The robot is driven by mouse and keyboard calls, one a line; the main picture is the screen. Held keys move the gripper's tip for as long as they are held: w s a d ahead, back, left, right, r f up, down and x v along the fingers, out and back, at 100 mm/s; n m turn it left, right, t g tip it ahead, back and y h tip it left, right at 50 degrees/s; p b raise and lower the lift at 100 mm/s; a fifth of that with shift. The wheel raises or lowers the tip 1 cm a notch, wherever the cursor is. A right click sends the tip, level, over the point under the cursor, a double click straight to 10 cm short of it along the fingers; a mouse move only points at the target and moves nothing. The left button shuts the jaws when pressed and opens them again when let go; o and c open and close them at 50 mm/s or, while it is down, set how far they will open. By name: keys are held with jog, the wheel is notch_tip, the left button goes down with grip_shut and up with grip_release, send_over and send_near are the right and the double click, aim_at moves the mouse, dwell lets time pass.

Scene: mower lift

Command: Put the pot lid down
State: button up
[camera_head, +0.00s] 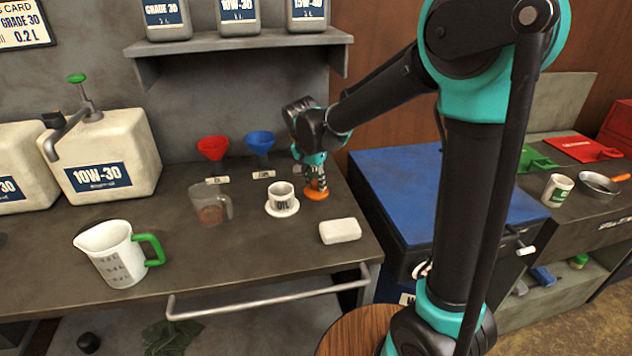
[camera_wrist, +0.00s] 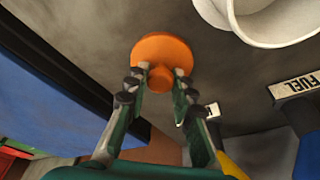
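The orange pot lid (camera_head: 316,194), a round disc with a knob, is at the right part of the workbench top, just right of the white OIL pot (camera_head: 282,200). In the wrist view the lid (camera_wrist: 162,50) lies flat-on between my fingertips. My gripper (camera_wrist: 160,80) points down, its two fingers on either side of the knob, which fills the gap between them. In the head view my gripper (camera_head: 316,186) is right above the lid. The lid is level and at or very near the bench top; I cannot tell whether it touches. The pot is open on a white saucer.
A white block (camera_head: 340,231) lies in front of the lid. Red (camera_head: 213,147) and blue (camera_head: 260,142) funnels stand behind, with small labels. A clear measuring cup (camera_head: 210,206) and a white jug (camera_head: 112,252) stand left. A blue-topped cabinet (camera_head: 440,195) adjoins the bench's right edge.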

aim_at(310, 196)
jog(key=o, duration=0.4)
jog(key=shift+o, duration=0.2)
jog(key=shift+r, duration=0.15)
jog(key=v, duration=1.2)
